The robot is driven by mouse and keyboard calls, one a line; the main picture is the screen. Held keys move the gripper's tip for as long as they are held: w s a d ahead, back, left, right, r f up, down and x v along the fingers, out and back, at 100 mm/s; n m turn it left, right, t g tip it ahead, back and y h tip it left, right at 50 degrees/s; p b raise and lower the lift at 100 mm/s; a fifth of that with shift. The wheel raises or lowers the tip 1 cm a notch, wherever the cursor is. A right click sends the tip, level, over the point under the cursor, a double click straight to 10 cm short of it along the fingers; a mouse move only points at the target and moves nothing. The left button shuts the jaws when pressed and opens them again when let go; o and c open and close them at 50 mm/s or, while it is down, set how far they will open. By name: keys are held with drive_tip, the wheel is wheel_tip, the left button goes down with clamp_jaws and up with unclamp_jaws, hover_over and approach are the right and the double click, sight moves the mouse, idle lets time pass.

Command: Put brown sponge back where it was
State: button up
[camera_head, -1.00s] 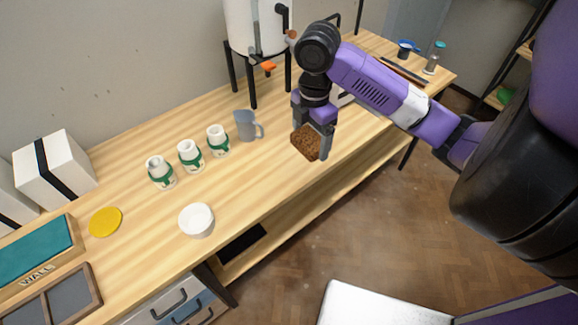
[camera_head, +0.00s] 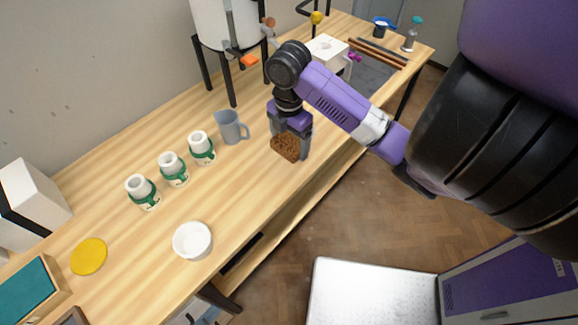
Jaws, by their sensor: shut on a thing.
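The brown sponge (camera_head: 285,149) is a rough brown block near the front edge of the wooden table (camera_head: 236,190), right of the grey jug. My gripper (camera_head: 290,146) points down and is shut on the sponge, with a finger on either side of it. The sponge's lower edge looks close to the tabletop, but I cannot tell whether it touches.
A grey jug (camera_head: 229,128) stands just left of my gripper. Several white-and-green jars (camera_head: 172,170), a white bowl (camera_head: 192,241) and a yellow disc (camera_head: 88,257) are farther left. A white tank (camera_head: 222,22) on legs stands behind. A white box (camera_head: 327,50) sits behind my arm.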

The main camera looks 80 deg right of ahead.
sight(290, 171)
wheel_tip(290, 171, down, 11)
drive_tip(key=shift+r+p, duration=0.15)
drive_tip(key=shift+p, duration=0.2)
drive_tip(key=shift+f, duration=0.2)
drive_tip(key=o, duration=1.2)
drive_tip(key=shift+r, duration=0.15)
